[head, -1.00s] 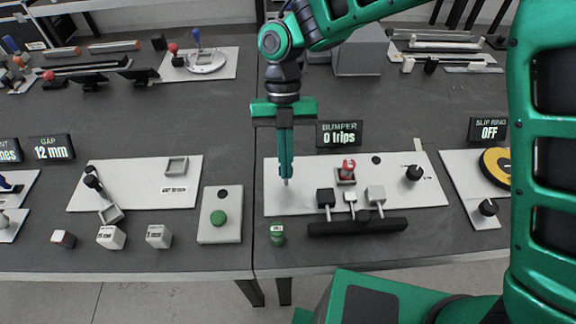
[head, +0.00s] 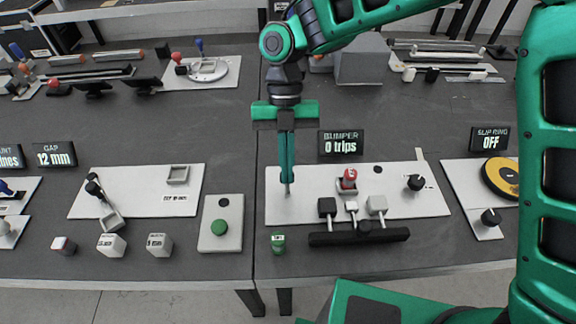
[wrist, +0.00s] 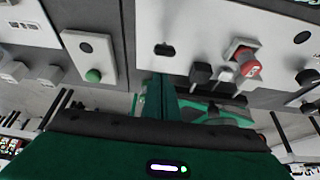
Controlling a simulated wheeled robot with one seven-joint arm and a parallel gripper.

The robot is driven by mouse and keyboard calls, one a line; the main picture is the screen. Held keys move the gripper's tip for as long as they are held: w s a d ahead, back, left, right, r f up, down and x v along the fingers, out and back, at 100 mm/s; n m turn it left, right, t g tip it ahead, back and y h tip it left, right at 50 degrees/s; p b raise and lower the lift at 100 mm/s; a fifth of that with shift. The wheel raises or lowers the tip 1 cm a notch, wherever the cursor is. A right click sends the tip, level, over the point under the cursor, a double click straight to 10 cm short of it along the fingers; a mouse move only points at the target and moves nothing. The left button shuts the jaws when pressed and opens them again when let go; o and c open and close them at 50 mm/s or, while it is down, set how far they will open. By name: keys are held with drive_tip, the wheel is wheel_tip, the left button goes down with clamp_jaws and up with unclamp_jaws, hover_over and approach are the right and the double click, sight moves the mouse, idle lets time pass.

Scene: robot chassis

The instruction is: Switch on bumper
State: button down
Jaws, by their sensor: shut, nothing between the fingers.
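The bumper panel is a white plate (head: 310,210) on the right table, with a display (head: 341,143) behind it reading "BUMPER 0 trips". It carries a red knob or button (head: 349,177) in a grey square mount and a black knob (head: 415,183) to the right. Black, white and grey blocks (head: 351,207) stand on its front edge. My gripper (head: 287,183) is shut and empty, pointing down over the plate's left end. Its fingertips hide what lies below; contact cannot be told. In the wrist view, a small black part (wrist: 165,50) shows on the plate near my gripper (wrist: 160,88).
A black bar (head: 358,233) and a green cylinder (head: 278,242) sit in front of the plate. Left of the table seam is a box with a green button (head: 220,227). The slip-ring panel (head: 470,205) is at the right, partly behind my arm.

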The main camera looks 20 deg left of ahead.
drive_tip(key=s+v, duration=0.1)
drive_tip(key=v, duration=0.8)
drive_tip(key=shift+r, duration=0.45)
drive_tip(key=shift+w+d, duration=0.15)
idle(0.3)
